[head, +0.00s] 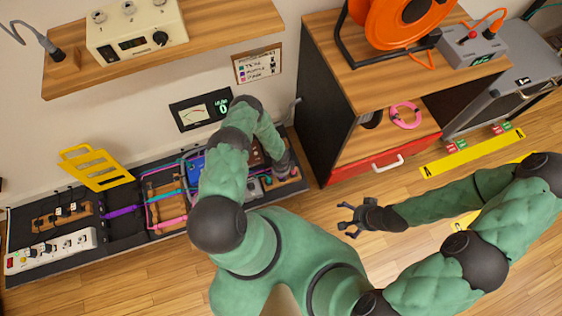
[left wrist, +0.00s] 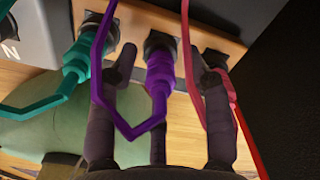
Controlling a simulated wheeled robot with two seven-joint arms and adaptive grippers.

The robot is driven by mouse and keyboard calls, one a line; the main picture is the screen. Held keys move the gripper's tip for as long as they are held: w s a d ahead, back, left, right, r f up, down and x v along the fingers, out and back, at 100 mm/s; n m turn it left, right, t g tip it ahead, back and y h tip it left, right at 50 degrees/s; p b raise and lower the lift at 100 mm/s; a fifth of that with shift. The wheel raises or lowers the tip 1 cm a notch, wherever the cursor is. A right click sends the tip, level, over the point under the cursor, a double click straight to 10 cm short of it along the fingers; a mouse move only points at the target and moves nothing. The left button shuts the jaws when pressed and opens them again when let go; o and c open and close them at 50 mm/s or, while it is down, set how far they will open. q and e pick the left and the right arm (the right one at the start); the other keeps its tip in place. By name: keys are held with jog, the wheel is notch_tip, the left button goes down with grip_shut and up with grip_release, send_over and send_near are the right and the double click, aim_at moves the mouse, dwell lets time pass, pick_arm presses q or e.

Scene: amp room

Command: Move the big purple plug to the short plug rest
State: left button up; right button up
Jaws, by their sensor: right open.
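In the left wrist view, the big purple plug (left wrist: 160,78) stands in a dark socket on a wooden strip (left wrist: 140,22), with its purple cable looping in front. My left gripper (left wrist: 160,70) is open, one finger on each side of the purple plug, with visible gaps. In the head view, my left gripper (head: 284,168) is low at the right end of the bench, and the purple plug there is hidden. My right gripper (head: 358,218) is open and empty above the floor. I cannot tell which wooden piece is the short plug rest.
A teal plug (left wrist: 76,62) and a pink cable (left wrist: 190,70) flank the purple plug closely. A black bench (head: 120,250) along the wall holds a wooden rack (head: 163,200), a purple item (head: 122,212) and a power strip (head: 50,250). A cabinet (head: 325,100) stands close to the right.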

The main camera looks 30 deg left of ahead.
pick_arm(q)
jog(key=shift+r, duration=0.1)
notch_tip(320, 180, up, 12)
dwell(1.0)
jog(key=shift+a, duration=0.1)
dwell(0.5)
